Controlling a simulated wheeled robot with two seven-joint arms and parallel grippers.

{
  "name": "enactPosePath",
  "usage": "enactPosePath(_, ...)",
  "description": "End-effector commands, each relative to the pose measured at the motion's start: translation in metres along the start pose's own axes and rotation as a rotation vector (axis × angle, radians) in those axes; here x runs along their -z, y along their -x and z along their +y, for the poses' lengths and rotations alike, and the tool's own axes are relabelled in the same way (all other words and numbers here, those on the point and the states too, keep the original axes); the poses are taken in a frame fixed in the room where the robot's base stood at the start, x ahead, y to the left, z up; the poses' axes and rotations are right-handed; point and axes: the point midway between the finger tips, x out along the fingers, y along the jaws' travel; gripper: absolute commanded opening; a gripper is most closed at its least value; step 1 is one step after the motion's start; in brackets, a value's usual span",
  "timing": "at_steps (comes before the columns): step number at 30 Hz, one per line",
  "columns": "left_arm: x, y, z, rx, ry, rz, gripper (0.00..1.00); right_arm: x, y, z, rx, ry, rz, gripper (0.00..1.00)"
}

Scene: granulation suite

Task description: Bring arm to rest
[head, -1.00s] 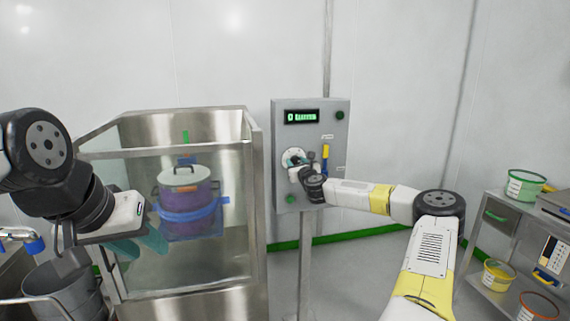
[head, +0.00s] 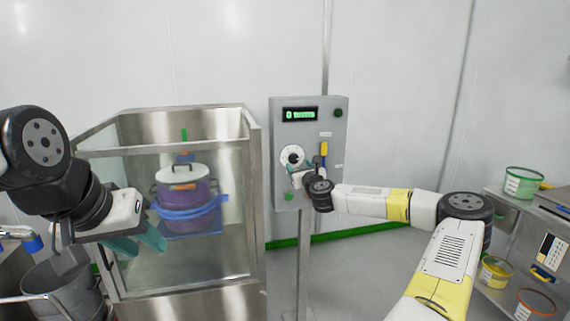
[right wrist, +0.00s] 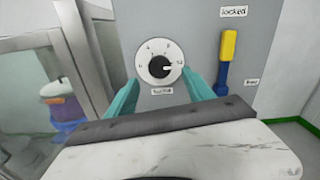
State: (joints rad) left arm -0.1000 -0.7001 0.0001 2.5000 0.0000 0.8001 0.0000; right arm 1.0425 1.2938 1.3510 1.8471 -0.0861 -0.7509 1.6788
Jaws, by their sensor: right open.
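My right gripper (head: 301,172) is at the grey control panel (head: 331,130), in front of its round dial (head: 292,156). In the right wrist view the open teal fingers (right wrist: 162,94) stand on either side of the black dial knob (right wrist: 159,67), with nothing held. The fingertips look clear of the knob, but I cannot tell the exact gap. My left gripper (head: 138,243) hangs in front of the glass-fronted steel enclosure (head: 254,190); its teal fingers are apart and empty.
A purple vessel (head: 196,193) with a white lid and blue band is inside the enclosure. A yellow-and-blue lever (head: 323,152) is right of the dial, near a "locked" label (right wrist: 234,12). A shelf with tubs (head: 523,182) stands right. A grey bucket (head: 68,280) is lower left.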

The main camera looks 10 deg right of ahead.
Motion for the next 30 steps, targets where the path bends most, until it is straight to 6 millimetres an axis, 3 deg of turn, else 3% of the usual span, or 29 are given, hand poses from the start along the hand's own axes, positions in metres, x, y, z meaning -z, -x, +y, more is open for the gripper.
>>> enactPosePath(4,0.0,0.0,0.0,0.0,0.0,0.0,0.36,0.0,0.011,0.0,0.0,0.0,0.0,0.61)
enactPosePath(13,0.0,0.0,0.0,0.0,0.0,0.0,0.36,0.0,0.013,0.0,0.0,0.001,0.0,0.61)
enactPosePath(16,0.0,0.0,0.0,0.0,0.0,0.0,0.36,-0.003,0.013,0.011,-0.024,0.032,0.0,0.61)
enactPosePath(20,0.0,0.0,0.0,0.0,0.0,0.0,0.36,-0.012,0.018,0.063,-0.151,0.206,0.007,0.61)
enactPosePath(23,0.0,0.0,0.0,0.0,0.0,0.0,0.36,-0.015,0.034,0.126,-0.32,0.458,0.012,0.61)
enactPosePath(24,0.0,0.0,0.0,0.0,0.0,0.0,0.36,-0.014,0.044,0.15,-0.392,0.57,0.013,0.61)
enactPosePath(27,0.0,0.0,0.0,0.0,0.0,0.0,0.36,-0.008,0.072,0.195,-0.558,0.846,0.013,0.61)
enactPosePath(30,0.0,0.0,0.0,0.0,0.0,0.0,0.36,-0.001,0.104,0.222,-0.705,1.106,0.011,0.61)
